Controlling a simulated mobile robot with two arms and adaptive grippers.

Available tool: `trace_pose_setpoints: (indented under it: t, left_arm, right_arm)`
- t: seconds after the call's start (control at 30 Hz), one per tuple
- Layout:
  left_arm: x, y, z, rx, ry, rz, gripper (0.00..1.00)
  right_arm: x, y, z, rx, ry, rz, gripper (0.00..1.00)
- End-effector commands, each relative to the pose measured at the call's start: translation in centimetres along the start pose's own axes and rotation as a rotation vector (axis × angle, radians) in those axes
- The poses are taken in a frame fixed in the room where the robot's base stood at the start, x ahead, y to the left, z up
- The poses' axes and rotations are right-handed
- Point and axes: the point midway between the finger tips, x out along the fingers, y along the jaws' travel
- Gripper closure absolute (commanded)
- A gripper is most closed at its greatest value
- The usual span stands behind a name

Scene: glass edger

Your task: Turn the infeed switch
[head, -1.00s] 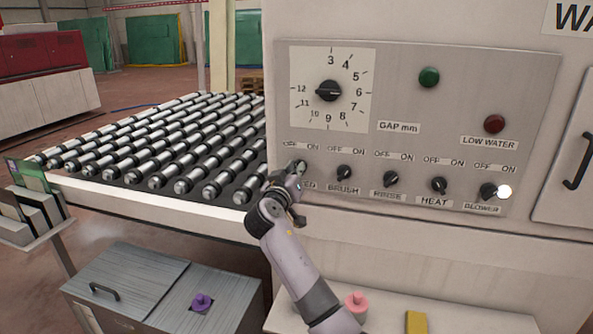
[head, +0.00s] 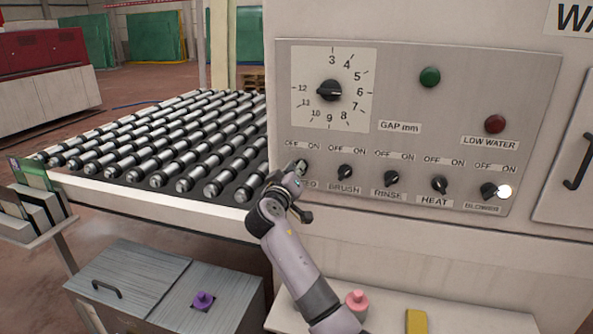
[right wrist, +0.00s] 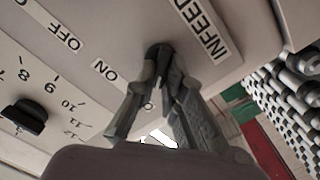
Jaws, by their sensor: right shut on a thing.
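The infeed switch (right wrist: 158,50) is a small dark knob on the grey control panel (head: 460,90), next to the INFEED label (right wrist: 203,27) in the right wrist view. My right gripper (right wrist: 162,78) has its two fingertips closed around the knob. In the head view, my right gripper (head: 299,174) reaches up from below to the leftmost knob of the lower row and covers part of its label. The fingers hide much of the knob, so I cannot tell its exact pointer direction. My left gripper is not in view.
The brush (head: 345,172), rinse (head: 391,179), heat (head: 439,184) and blower (head: 489,190) knobs continue the row to the right. The gap dial (head: 329,90) is above. A roller conveyor (head: 160,150) lies left. Below stand a pink knob (head: 357,301) and a yellow block (head: 416,321).

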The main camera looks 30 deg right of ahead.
Motion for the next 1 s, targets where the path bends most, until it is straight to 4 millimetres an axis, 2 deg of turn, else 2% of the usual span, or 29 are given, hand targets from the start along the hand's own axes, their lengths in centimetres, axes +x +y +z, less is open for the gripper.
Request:
trace_pose_setpoints:
  t: [0.33, 0.67, 0.77, 1.0]
  left_arm:
    - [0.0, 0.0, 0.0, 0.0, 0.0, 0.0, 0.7]
    - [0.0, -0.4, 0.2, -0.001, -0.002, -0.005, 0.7]
    - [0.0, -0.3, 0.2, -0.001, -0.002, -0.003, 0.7]
    - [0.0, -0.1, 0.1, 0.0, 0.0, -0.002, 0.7]
  right_arm:
    - [0.0, 0.0, 0.0, -0.001, 0.0, 0.0, 0.7]
    - [-0.3, -0.1, 0.0, 0.0, 0.001, -0.001, 0.7]
    - [-1.3, -0.1, 0.0, 0.0, 0.002, -0.003, 0.7]
    - [-6.3, -0.1, 0.1, 0.002, 0.001, -0.004, 0.7]
